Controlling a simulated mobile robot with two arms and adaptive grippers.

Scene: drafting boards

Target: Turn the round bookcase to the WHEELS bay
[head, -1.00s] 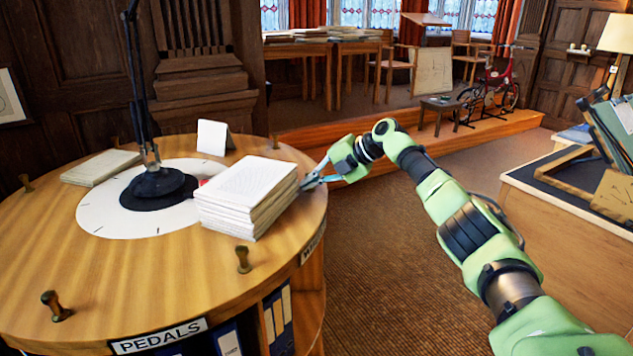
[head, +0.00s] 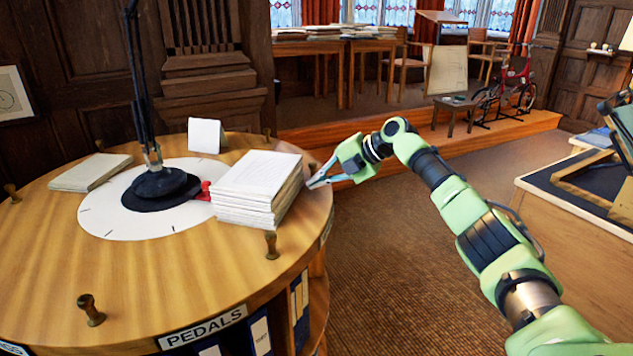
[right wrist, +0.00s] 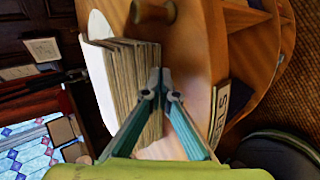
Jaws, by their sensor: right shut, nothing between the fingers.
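The round bookcase (head: 150,275) has a wooden top with short knobs around its rim, one (head: 271,245) at the front right. A PEDALS label (head: 203,327) is on its front edge. In the right wrist view a label ending in "ELS" (right wrist: 219,112) shows on the edge, partly hidden by my finger. My right gripper (head: 312,184) is shut and empty at the right rim, beside the paper stack (head: 258,187). In the right wrist view its fingertips (right wrist: 164,82) are close to the stack; I cannot tell whether they touch. My left gripper is out of view.
On the top are a white dial (head: 110,220) with a red pointer (head: 205,190), a black lamp base (head: 160,188), a thin paper pile (head: 90,172) and a folded card (head: 206,136). A desk (head: 570,220) stands at right. Carpet between is clear.

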